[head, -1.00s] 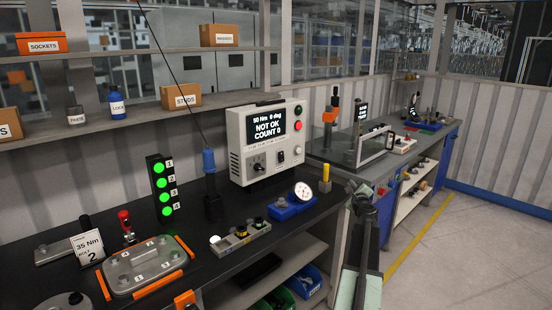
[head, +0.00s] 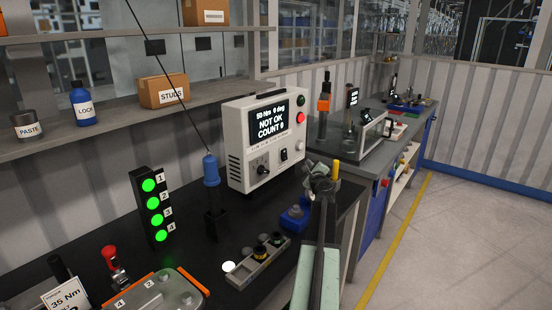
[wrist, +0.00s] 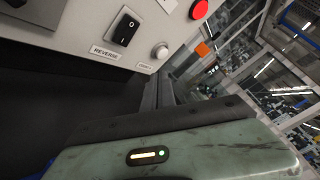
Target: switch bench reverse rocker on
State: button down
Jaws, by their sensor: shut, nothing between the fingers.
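The white controller box (head: 240,135) stands on the dark bench, its screen reading 50 Nm, 0 deg, NOT OK, COUNT 0. Its small black reverse rocker (head: 284,154) sits low on the front face. In the wrist view the rocker (wrist: 124,27) shows large at the upper left, marked O and I, above a REVERSE label. I cannot tell which side is pressed in. My gripper (head: 320,176) is shut and empty, in front of and right of the box, apart from the rocker.
A red button (head: 300,117) and a pale round button (wrist: 160,51) are near the rocker. A blue-handled tool (head: 211,172) stands left of the box. Open floor is at right.

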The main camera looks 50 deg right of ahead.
aim_at(284, 155)
jog(key=shift+d, duration=0.1)
jog(key=w+f+b, duration=0.1)
jog(key=w, duration=0.7)
jog(key=shift+w+f, duration=0.15)
jog(key=shift+w, duration=0.25)
jog(key=shift+w, duration=0.1)
dwell(1.9)
jog(key=shift+w, duration=0.3)
jog(key=shift+w+f+b, duration=0.15)
jog(key=shift+w+b, duration=0.15)
jog(key=shift+w, duration=0.05)
dwell(0.6)
jog(key=shift+s, duration=0.8)
